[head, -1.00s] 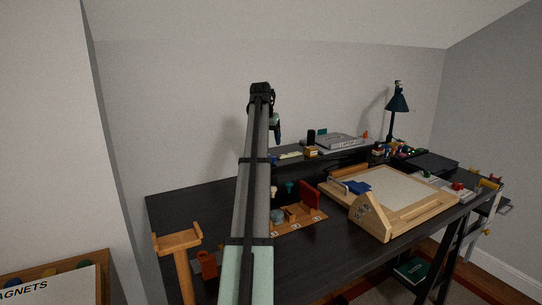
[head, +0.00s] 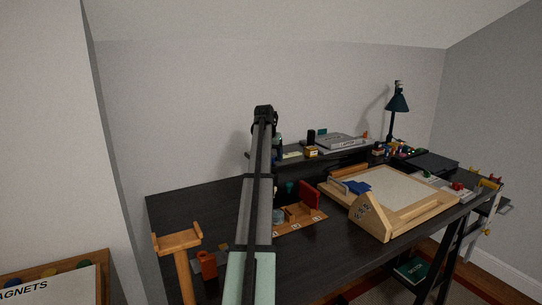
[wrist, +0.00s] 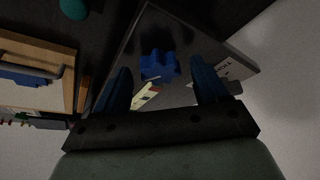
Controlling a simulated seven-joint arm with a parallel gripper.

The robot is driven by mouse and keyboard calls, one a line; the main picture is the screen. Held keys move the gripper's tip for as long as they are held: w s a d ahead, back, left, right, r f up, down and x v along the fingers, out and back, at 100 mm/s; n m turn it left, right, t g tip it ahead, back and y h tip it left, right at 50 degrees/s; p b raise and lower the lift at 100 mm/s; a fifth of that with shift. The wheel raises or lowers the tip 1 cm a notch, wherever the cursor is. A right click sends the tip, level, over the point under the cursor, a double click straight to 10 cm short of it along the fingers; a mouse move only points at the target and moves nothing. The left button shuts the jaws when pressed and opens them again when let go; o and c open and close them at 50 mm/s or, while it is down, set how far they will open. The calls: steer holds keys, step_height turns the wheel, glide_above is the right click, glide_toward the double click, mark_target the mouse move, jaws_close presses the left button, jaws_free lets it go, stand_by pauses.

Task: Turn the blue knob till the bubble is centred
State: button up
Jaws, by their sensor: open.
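The blue knob (wrist: 158,66) is a lobed, star-like shape on the dark grey shelf (wrist: 182,38) in the wrist view. My gripper (wrist: 160,68) is open, with one dark blue finger on each side of the knob in the picture. I cannot tell whether the fingers are level with the knob or above it; no contact shows. A pale yellowish strip (wrist: 147,96), perhaps the level vial, lies beside the knob, partly covered by my gripper. It also shows on the shelf in the head view (head: 291,155). No bubble can be made out. My arm hides the knob in the head view.
A wooden-framed board (head: 405,192) with another blue piece (head: 357,187) stands right of my arm. A wooden organiser (head: 300,219) is on the desk. A small yellow box (head: 311,151) and a black cylinder (head: 311,137) stand near the strip. A white label (wrist: 232,70) lies by one finger.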

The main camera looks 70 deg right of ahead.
steer(key=c, duration=1.1)
steer(key=shift+o, duration=0.2)
steer(key=shift+s+n+t, duration=0.1)
steer(key=shift+n+t, duration=0.7)
steer(key=shift+n, duration=1.1)
steer(key=o, duration=1.1)
steer(key=shift+c, duration=0.2)
steer(key=v, duration=1.4)
steer(key=shift+d, duration=0.2)
